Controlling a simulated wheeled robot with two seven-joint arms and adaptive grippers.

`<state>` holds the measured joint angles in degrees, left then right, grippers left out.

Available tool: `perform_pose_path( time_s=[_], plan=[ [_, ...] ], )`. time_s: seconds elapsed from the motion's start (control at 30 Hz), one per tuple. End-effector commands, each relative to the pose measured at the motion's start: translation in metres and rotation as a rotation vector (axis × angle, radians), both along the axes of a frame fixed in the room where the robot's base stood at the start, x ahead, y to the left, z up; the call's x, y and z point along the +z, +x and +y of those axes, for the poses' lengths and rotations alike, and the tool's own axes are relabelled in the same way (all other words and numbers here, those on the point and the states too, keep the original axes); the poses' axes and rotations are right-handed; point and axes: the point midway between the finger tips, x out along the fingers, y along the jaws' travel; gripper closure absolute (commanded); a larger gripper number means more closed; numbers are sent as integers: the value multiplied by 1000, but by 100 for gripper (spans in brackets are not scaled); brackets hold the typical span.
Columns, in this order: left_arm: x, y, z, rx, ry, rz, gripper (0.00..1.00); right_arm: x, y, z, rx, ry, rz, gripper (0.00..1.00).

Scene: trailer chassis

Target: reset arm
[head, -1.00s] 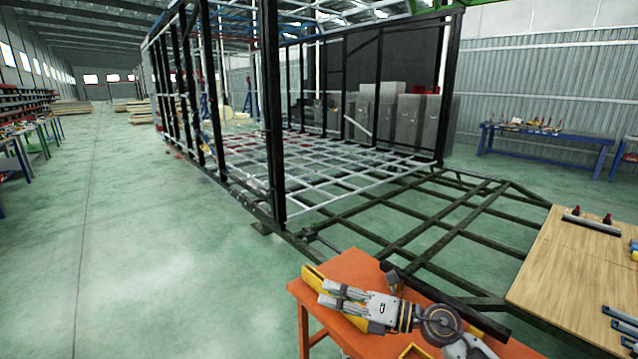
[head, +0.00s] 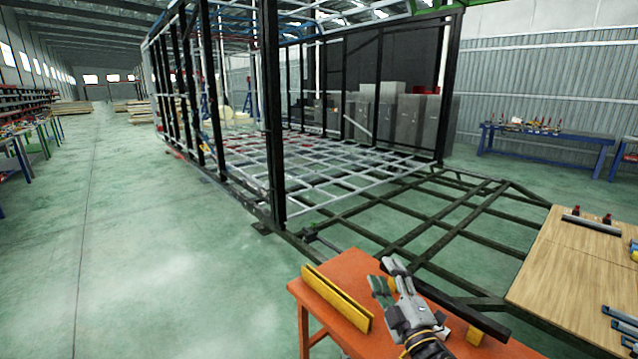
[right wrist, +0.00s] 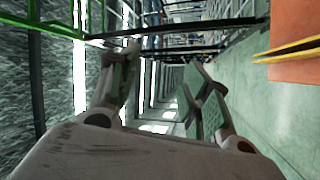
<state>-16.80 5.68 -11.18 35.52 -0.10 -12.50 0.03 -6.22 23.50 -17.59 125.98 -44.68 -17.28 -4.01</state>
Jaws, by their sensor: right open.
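My right gripper (head: 388,277) is in the lower middle of the head view, above the orange table (head: 345,268), with its fingers pointing away from me. In the right wrist view its two fingers (right wrist: 160,95) stand wide apart with nothing between them. Past the fingers, that view shows the hall tipped on its side. A yellow bar-like piece (head: 337,299) lies on the orange table to the left of the gripper, apart from it. My left gripper is in neither view.
A trailer chassis frame of dark and grey bars (head: 440,215) stands beyond the table. A wooden-topped table (head: 570,260) with several tools is at the right. A blue workbench (head: 545,140) is at the far wall. Open green floor (head: 150,240) lies at left.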

Motion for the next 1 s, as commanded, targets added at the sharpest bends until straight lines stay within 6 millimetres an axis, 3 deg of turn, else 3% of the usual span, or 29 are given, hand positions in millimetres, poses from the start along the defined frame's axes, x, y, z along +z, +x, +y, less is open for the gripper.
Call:
perform_pose_path(
  time_s=[0.27, 0.47, 0.77, 1.0],
  plan=[
    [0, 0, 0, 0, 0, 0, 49, -53, -14, -43, -175, 225, 254, 52],
    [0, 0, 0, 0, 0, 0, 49, -100, -36, -66, -293, 367, 456, 52],
    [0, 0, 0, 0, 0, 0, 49, -170, -90, -83, -450, 550, 777, 52],
    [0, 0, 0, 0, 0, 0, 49, -219, -151, -82, -558, 667, 1052, 52]
  ],
)
